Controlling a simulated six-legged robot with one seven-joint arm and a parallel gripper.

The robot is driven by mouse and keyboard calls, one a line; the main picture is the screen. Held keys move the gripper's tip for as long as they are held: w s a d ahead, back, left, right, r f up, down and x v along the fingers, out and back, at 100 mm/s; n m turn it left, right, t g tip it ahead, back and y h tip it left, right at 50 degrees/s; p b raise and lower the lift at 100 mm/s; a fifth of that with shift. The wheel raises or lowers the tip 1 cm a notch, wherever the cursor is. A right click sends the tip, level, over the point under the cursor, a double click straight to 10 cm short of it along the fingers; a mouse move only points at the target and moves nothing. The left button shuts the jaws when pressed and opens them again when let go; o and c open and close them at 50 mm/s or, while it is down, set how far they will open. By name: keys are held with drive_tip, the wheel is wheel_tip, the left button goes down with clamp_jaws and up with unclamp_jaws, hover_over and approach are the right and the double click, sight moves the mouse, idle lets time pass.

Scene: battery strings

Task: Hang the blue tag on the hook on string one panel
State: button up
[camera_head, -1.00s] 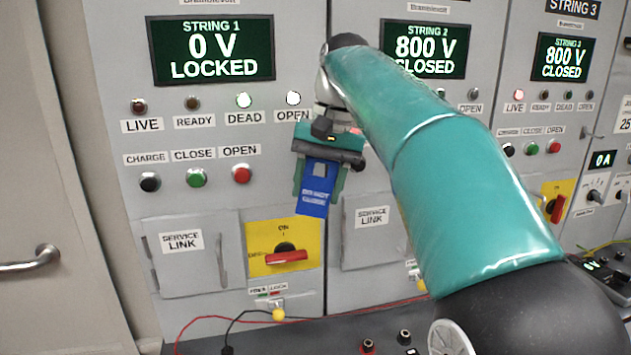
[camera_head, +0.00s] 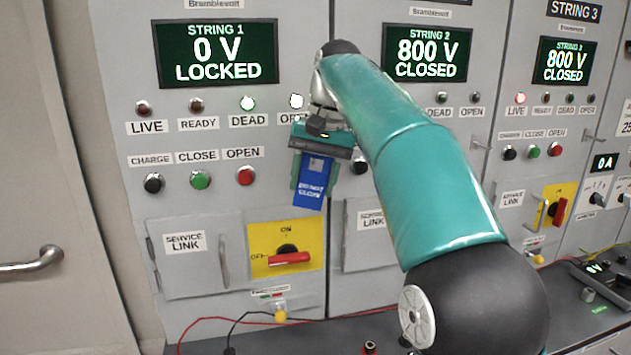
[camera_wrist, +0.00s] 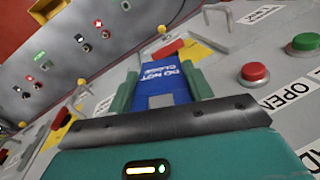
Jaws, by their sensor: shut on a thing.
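The blue tag (camera_head: 311,190), with white "DO NOT CLOSE" lettering, hangs down from my gripper (camera_head: 315,178). My gripper is shut on it, in front of the right side of the string 1 panel (camera_head: 120,100). The tag also shows in the wrist view (camera_wrist: 162,80), between the two green fingers of my gripper (camera_wrist: 163,88). The string 1 display (camera_head: 216,53) reads 0 V LOCKED. The hook cannot be made out clearly; a small fitting with a yellow knob (camera_head: 280,315) is below the yellow switch plate (camera_head: 262,240).
The string 1 red switch handle (camera_head: 290,259) lies level. Charge, close and open buttons (camera_head: 200,179) are left of my gripper. The string 2 panel (camera_head: 345,60), reading 800 V CLOSED, is partly behind my arm. Red and black leads (camera_head: 215,318) lie along the bench.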

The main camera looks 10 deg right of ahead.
drive_tip(key=shift+w+f, duration=0.2)
drive_tip(key=shift+w, duration=1.7)
drive_tip(key=shift+w+f, duration=0.1)
drive_tip(key=shift+w, duration=0.25)
drive_tip(key=shift+w+f, duration=0.1)
drive_tip(key=shift+w, duration=0.1)
drive_tip(key=o, duration=1)
drive_tip(key=shift+o, duration=0.2)
drive_tip(key=shift+s, duration=0.15)
